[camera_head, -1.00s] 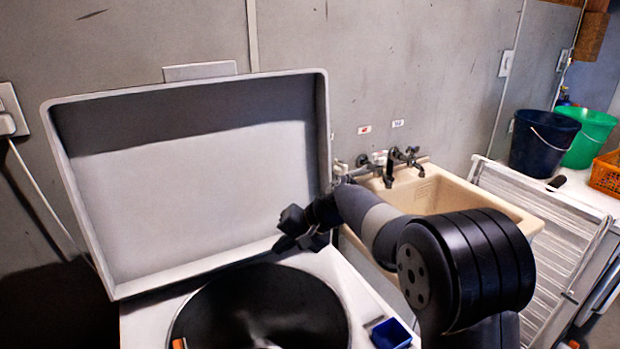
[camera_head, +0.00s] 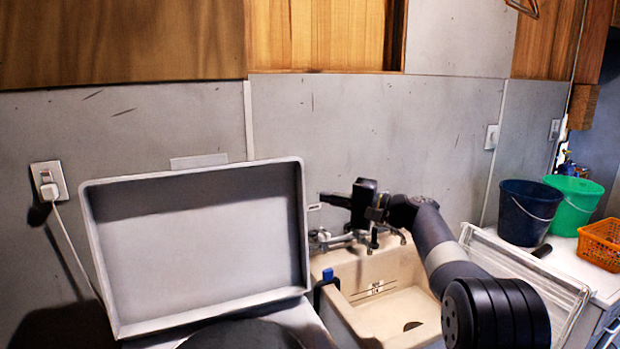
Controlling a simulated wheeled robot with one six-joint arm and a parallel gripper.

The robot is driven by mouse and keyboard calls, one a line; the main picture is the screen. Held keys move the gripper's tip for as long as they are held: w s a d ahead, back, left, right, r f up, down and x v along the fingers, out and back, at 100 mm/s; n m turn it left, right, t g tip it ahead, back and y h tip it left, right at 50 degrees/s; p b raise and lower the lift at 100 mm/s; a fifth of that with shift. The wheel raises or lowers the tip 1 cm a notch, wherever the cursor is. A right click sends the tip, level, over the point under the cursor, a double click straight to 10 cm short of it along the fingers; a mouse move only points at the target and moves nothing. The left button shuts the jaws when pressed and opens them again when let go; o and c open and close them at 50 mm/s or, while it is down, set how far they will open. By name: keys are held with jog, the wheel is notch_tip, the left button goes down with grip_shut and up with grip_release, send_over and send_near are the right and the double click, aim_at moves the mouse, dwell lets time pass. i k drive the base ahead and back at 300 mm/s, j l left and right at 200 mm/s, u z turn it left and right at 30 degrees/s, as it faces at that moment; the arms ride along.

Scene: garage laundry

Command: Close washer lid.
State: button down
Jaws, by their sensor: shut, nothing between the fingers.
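The washer lid (camera_head: 205,250) stands open and upright, its hollow grey inner side facing me, at the left of the head view. Below it is the top of the washer (camera_head: 300,316), with the dark round tub opening (camera_head: 240,336) cut off by the lower picture edge. My gripper (camera_head: 324,199) is raised just right of the lid's upper right corner and points left. Its fingers are shut and empty. A small gap shows between the fingers and the lid's right edge in the picture; the depth between them is hard to tell.
A beige sink (camera_head: 385,290) with taps (camera_head: 350,238) lies right of the washer. A blue object (camera_head: 328,275) sits between them. A navy bucket (camera_head: 527,212), a green bucket (camera_head: 573,203) and an orange basket (camera_head: 602,243) stand far right. A plugged-in cable (camera_head: 65,230) hangs left.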

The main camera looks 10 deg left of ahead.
aim_at(203, 238)
jog(key=i+l+u, duration=0.2)
jog(key=l, duration=0.3)
jog(key=i+l+u, duration=0.2)
jog(key=l, duration=0.25)
jog(key=l+u, duration=0.2)
jog(key=l, duration=0.3)
jog(key=i+l+u, duration=0.2)
jog(key=i, duration=0.3)
jog(key=i+l+u, duration=0.2)
jog(key=i+l, duration=0.2)
